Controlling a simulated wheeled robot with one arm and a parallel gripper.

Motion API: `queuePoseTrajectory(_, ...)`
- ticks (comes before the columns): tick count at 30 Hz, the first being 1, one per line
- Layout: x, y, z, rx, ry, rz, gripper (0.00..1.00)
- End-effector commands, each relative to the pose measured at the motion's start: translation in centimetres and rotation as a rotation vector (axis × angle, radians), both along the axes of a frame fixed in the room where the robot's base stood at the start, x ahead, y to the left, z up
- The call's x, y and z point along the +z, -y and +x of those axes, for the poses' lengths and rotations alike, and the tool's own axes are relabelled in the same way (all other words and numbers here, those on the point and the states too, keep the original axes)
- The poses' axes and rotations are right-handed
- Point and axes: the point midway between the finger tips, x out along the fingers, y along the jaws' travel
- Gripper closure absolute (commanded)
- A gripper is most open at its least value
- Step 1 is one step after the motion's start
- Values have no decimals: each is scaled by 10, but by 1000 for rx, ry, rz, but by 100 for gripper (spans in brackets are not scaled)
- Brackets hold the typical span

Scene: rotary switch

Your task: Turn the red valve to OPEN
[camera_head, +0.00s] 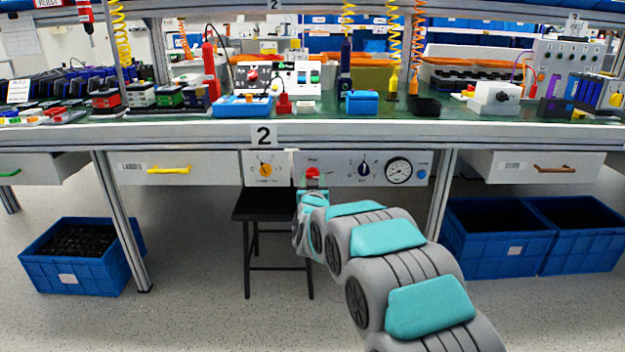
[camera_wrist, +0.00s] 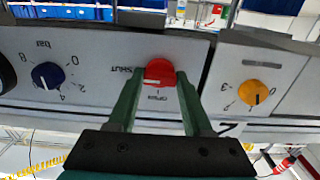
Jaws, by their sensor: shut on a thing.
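The red valve (camera_head: 313,172) is a round knob on the grey panel under the workbench edge. The wrist view, which is upside down, shows the valve (camera_wrist: 159,72) between the green fingers of my gripper (camera_wrist: 161,78), which is shut on it. A short white mark shows on the valve's face; its exact direction is hard to tell. In that view SHUT is printed to the left of the valve and OPEN below it. In the head view my gripper (camera_head: 312,187) is at the panel, partly hidden by my arm.
A yellow knob (camera_head: 264,169) sits left of the valve, and a blue knob (camera_head: 364,170) and round gauge (camera_head: 398,171) sit right of it. A black stool (camera_head: 265,205) stands below. Drawers with handles flank the panel. Blue crates (camera_head: 80,280) stand on the floor.

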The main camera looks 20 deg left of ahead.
Motion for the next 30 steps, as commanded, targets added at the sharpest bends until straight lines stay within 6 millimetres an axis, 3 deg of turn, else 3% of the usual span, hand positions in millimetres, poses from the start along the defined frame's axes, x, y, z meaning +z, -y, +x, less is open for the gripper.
queuePoseTrajectory(8, 0, 0, 0, 0, 0, 0, 100)
queuePoseTrajectory(20, 3, 1, 0, -1, 15, -61, 100)
queuePoseTrajectory(30, 4, 1, 0, 0, 86, -308, 100)
